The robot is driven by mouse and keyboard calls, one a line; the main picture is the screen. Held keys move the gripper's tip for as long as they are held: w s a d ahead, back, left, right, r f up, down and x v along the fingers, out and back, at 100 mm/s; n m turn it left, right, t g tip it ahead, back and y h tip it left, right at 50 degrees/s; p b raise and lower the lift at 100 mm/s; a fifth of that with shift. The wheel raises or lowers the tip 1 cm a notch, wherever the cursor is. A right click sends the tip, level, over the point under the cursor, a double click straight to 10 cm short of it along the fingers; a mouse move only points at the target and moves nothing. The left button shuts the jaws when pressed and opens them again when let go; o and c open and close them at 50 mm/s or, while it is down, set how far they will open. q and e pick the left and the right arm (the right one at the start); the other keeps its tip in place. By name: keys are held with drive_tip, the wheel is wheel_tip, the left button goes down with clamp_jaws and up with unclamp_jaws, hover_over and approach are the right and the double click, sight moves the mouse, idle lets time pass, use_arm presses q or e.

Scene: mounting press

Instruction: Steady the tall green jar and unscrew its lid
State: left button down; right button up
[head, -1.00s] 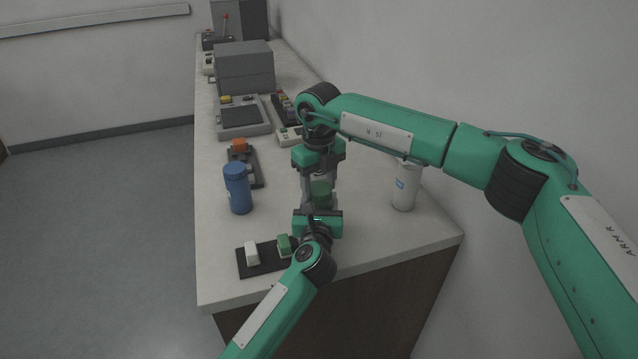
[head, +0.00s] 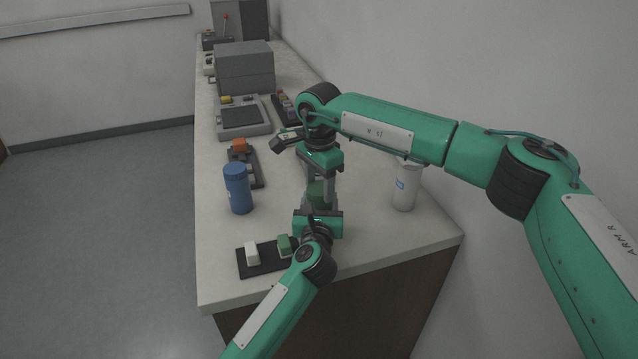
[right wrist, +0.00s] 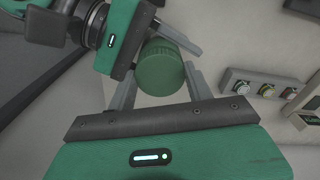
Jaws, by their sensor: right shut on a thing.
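The tall green jar (head: 316,193) stands upright on the bench, largely hidden by my grippers in the head view. Its ridged round green lid (right wrist: 160,68) shows from above in the right wrist view. My right gripper (head: 321,188) points down over the jar and is shut on the lid, one finger on each side. My left gripper (head: 317,212) reaches in from the front, lower down.
A blue bottle (head: 238,188) stands left of the jar and a white bottle (head: 405,186) right. In front is a black tray (head: 262,268) with a white and a green block. A scale-like device (head: 241,118) and a grey box (head: 244,68) stand behind.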

sight(319, 188)
drive_tip(key=n, duration=0.4)
drive_tip(key=shift+n, duration=0.4)
drive_tip(key=n, duration=0.5)
drive_tip(key=shift+d+r, duration=0.1)
drive_tip(key=shift+c, duration=0.2)
drive_tip(key=shift+r, duration=0.15)
drive_tip(key=shift+r, duration=0.9)
drive_tip(key=shift+r, duration=0.15)
drive_tip(key=shift+r, duration=1.9)
use_arm(q)
drive_tip(key=shift+c, duration=2.2)
unclamp_jaws()
